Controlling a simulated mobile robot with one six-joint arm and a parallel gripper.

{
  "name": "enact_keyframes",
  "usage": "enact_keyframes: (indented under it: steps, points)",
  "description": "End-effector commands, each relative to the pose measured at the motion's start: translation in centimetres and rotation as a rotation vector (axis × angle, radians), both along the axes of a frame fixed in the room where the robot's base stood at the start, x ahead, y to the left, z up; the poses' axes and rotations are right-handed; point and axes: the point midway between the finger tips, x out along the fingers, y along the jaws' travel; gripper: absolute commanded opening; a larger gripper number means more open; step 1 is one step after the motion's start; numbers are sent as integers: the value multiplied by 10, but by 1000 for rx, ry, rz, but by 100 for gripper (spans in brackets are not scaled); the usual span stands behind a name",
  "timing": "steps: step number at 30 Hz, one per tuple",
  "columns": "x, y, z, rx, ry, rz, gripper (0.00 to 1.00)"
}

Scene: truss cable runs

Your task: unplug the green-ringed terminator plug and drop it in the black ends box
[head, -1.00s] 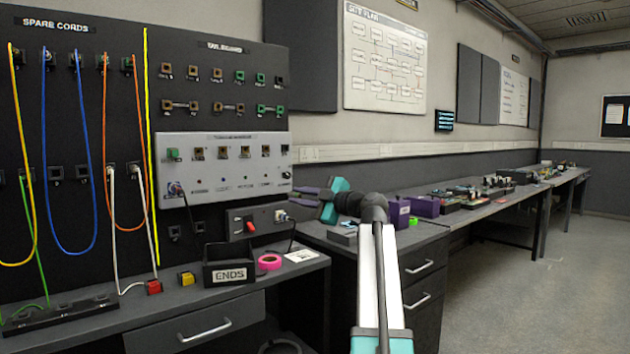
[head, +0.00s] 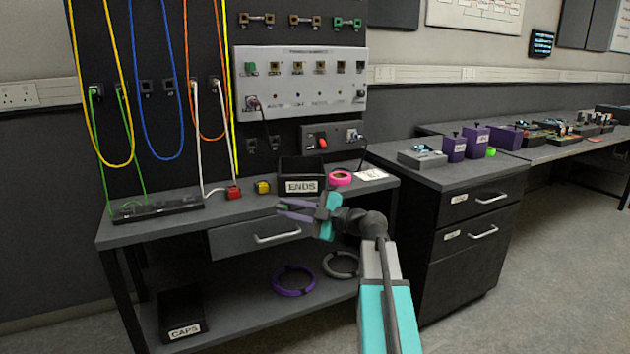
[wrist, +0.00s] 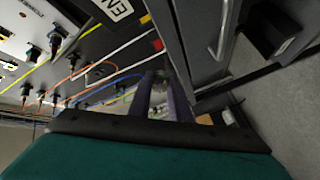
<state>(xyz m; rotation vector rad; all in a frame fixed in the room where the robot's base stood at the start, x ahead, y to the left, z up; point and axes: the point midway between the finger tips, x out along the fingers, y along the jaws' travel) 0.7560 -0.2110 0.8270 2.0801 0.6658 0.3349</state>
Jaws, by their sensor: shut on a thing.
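My gripper (head: 283,208) is shut, its purple fingers pointing left, in front of the bench's drawer and below the ends box. A small dark thing, apparently the terminator plug (wrist: 154,76), is between the fingertips in the wrist view; its green ring is not clear. The black ends box (head: 301,186), labelled ENDS, stands on the bench above and behind the gripper. Part of its label (wrist: 113,8) shows at the top of the wrist view. The light grey panel (head: 300,84) has a row of sockets, with a green piece (head: 250,68) at its left end.
A pink tape roll (head: 340,178) lies right of the ends box, a yellow block (head: 263,187) and a red block (head: 233,193) left of it. Hanging cords (head: 160,150) are at the left. A CAPS box (head: 182,315) and coiled rings (head: 293,281) lie on the lower shelf.

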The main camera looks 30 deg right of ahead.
Motion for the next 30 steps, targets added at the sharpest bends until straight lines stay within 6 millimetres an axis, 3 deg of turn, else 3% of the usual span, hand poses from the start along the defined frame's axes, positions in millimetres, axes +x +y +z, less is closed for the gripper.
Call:
enact_keyframes:
  steps: [1,12,18,24,30]
  points:
    - [-6,19,-13,3,2,27,0]
    - [-42,137,-87,8,-2,213,0]
    - [-67,187,-116,10,-7,297,0]
    - [-79,210,-128,11,-10,334,0]
    - [-80,211,-129,10,-11,339,0]
